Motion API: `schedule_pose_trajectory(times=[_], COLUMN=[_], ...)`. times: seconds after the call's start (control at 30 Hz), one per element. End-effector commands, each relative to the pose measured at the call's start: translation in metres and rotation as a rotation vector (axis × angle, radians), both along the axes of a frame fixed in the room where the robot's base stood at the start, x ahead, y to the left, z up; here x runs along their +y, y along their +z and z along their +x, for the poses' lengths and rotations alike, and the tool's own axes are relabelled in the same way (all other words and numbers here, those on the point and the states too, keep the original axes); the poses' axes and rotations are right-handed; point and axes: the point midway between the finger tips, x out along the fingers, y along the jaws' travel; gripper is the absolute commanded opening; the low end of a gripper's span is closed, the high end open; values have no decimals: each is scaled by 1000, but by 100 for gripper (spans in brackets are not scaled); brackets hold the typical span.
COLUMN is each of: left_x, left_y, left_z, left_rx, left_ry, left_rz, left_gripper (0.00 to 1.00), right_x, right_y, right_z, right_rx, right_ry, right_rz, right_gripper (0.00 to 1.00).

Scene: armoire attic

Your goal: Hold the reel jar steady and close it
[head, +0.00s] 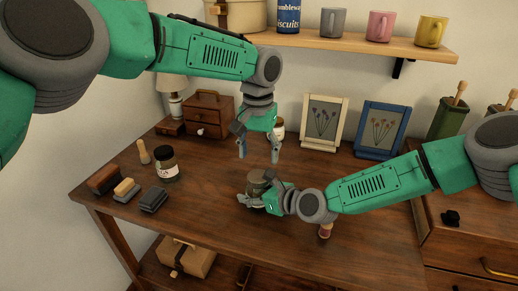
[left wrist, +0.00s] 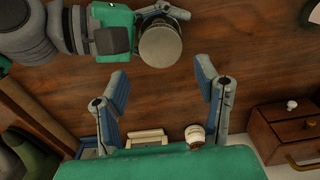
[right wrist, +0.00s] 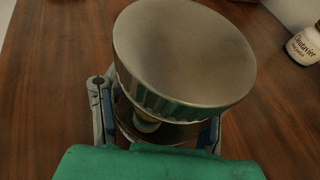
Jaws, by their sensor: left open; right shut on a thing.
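The reel jar (head: 257,188) stands on the table. It has a wide, round grey metal lid (right wrist: 185,52) with a ridged rim, and something pale shows through the glass below it. The lid sits on top; I cannot tell whether it is tightened. My right gripper (head: 259,198) is shut on the jar's body, its fingers on either side below the lid in the right wrist view. My left gripper (head: 258,153) is open and empty, pointing down above the jar and apart from it. In the left wrist view, the lid (left wrist: 160,46) lies beyond the open fingers (left wrist: 162,78).
A dark-lidded jar (head: 165,165) and several brushes (head: 104,179) stand to the left. A small drawer chest (head: 208,113), a white jar (head: 278,129) and two picture frames (head: 323,122) stand behind. A small reddish object (head: 325,231) is near the right forearm.

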Motion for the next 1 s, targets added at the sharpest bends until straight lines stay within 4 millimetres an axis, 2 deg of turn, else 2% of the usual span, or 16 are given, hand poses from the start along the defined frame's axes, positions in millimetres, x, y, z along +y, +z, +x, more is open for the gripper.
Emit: schedule_pose_trajectory(times=[0.2,0.4,0.8,0.87,0.9,0.93,0.97,1.0], left_x=[0,0,0,0,0,0,0,0], left_y=[-37,-59,-65,-65,-65,-65,-65,-65], left_z=[-1,-1,-1,-1,-1,-1,-1,-1], left_rx=[3,1,0,0,0,0,0,0], left_ry=[0,0,0,0,0,0,0,-1], left_rz=[-1,-1,0,0,0,0,0,0], left_gripper=[57,57,57,36,22,14,14,52], right_x=[0,0,0,0,0,0,0,0], right_y=[0,0,0,0,0,0,0,0], right_z=[0,0,0,0,0,0,0,0], right_rx=[0,0,0,0,0,0,0,0], right_ry=[0,0,-1,0,0,-1,0,0], right_rz=[0,0,0,0,0,0,0,0], right_gripper=[0,0,0,0,0,0,0,0])
